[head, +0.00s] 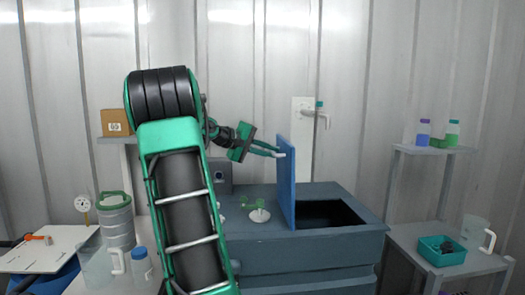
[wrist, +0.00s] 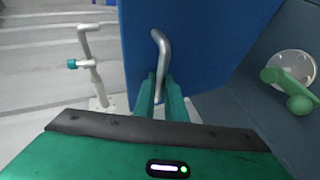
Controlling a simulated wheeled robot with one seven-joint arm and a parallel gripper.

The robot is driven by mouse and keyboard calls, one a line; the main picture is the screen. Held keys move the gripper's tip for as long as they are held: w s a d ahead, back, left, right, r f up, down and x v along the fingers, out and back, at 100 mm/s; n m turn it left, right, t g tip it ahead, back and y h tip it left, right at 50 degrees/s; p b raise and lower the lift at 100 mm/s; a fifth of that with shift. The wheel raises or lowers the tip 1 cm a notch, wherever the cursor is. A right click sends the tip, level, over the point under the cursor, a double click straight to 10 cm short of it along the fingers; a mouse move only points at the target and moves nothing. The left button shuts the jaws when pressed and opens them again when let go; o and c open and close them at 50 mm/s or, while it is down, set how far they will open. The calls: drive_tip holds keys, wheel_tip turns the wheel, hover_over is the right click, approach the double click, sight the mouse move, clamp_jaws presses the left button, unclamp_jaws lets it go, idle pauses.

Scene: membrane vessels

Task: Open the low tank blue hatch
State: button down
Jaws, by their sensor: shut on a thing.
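The blue hatch (head: 287,190) stands about upright on top of the low blue-grey tank (head: 270,248). The dark opening (head: 325,213) shows to the right of the hatch. My gripper (head: 276,152) is at the upper left side of the hatch, shut on its handle. In the wrist view the hatch (wrist: 205,45) fills the upper middle, and the bent silver handle (wrist: 160,48) runs down between the green fingers of my gripper (wrist: 162,95). The lower end of the handle is partly hidden by the fingers.
A white panel with a pipe (head: 303,125) stands behind. A side table with a green bin (head: 442,250) is at the right. Containers (head: 115,220) stand at the left.

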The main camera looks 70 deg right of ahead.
drive_tip(key=shift+w+a+f, duration=0.2)
drive_tip(key=shift+f, duration=0.35)
drive_tip(key=c, duration=1.8)
unclamp_jaws()
drive_tip(key=shift+d, duration=0.15)
drive_tip(key=v, duration=1.1)
drive_tip(key=shift+r, duration=0.15)
drive_tip(key=shift+d, duration=0.1)
